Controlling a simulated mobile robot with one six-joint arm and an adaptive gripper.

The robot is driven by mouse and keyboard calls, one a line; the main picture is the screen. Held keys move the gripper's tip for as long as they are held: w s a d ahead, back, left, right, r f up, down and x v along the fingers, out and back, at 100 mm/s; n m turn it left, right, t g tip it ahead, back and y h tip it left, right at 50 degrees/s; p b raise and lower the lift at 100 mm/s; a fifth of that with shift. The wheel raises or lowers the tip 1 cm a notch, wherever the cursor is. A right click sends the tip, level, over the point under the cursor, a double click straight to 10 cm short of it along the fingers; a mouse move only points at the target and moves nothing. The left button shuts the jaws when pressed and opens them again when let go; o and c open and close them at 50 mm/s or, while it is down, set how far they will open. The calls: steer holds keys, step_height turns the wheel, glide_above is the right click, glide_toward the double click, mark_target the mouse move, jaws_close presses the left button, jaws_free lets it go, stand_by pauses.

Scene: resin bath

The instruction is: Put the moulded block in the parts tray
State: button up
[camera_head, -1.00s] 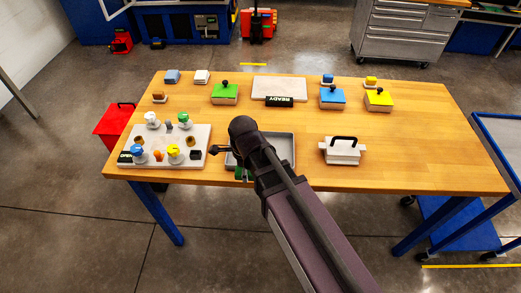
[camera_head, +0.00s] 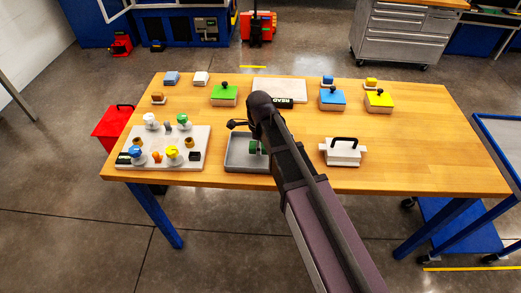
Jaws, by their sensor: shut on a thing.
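The parts tray (camera_head: 234,165) is a shallow grey tray at the front middle of the table, partly covered by my arm. My gripper (camera_head: 257,140) points down over the tray and is mostly hidden behind my wrist. A small dark green piece (camera_head: 252,147), which looks like the moulded block, shows at the gripper's end, over the tray's inside. My gripper is shut on it. I cannot tell whether the piece touches the tray floor.
A pale board (camera_head: 192,135) with several coloured knobs stands left of the tray. A white box with a black handle (camera_head: 343,152) stands to the right. Green (camera_head: 224,96), blue (camera_head: 332,101) and yellow (camera_head: 378,101) knobbed boxes stand behind.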

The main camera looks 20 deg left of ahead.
steer(key=shift+w, duration=0.55)
steer(key=shift+w+f+b, duration=0.2)
steer(key=shift+f+b, duration=0.1)
steer(key=shift+s+d+f+b, duration=0.1)
steer(key=shift+f+b, duration=1.4)
steer(key=shift+f, duration=0.05)
steer(key=shift+f, duration=0.1)
steer(key=o, duration=1.2)
steer(key=shift+c, duration=0.2)
step_height(320, 180, up, 12)
steer(key=p, duration=1.2)
